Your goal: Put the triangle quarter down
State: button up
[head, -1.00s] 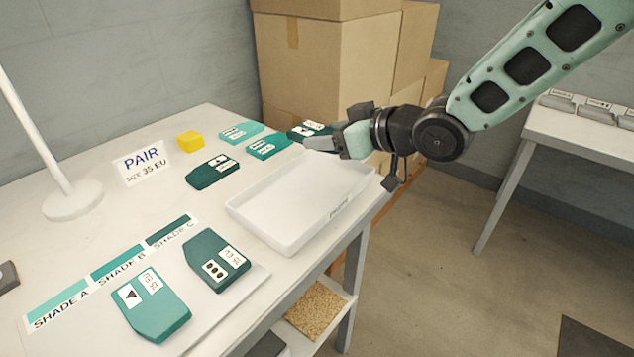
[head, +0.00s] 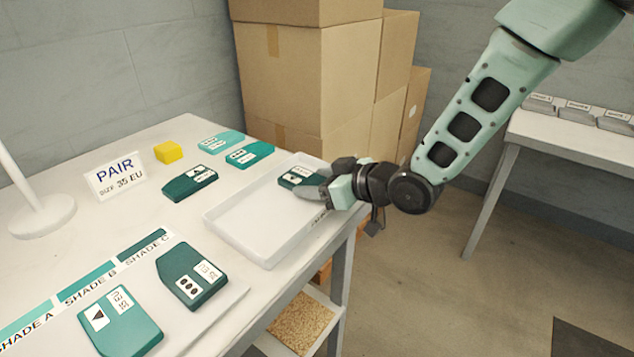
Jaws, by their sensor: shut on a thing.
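My gripper (head: 315,187) is shut on a dark green triangle quarter (head: 297,176), a flat shoe-part block with a white label. The label's small dark mark looks like a triangle, partly blurred. My gripper comes from the right and holds the quarter over the far right part of the white tray (head: 240,247). I cannot tell whether the quarter touches the tray floor. The rest of the tray is empty.
On the shade sheet lie a teal triangle block (head: 121,322) and a dark green dotted block (head: 191,277). Behind the tray are a dark green block (head: 190,184), teal blocks (head: 250,155), a yellow cube (head: 168,153) and the PAIR sign (head: 116,176). Cardboard boxes (head: 310,75) stand behind.

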jog(key=shift+f, duration=0.15)
jog(key=o, duration=1)
jog(key=shift+c, duration=0.2)
jog(key=shift+r, duration=0.3)
jog(key=v, duration=1.2)
jog(key=s+d+m+g+h, duration=0.1)
jog(key=s+g+h, duration=0.3)
jog(key=s, duration=0.7)
jog(key=s+d+m+g+h, duration=0.1)
jog(key=s+d+g+h, duration=0.2)
jog(key=s, duration=0.9)
jog(key=g+h, duration=0.1)
jog(key=h, duration=0.2)
jog(key=shift+s+m+p, duration=0.2)
jog(key=shift+m+p, duration=0.1)
jog(key=shift+m, duration=0.1)
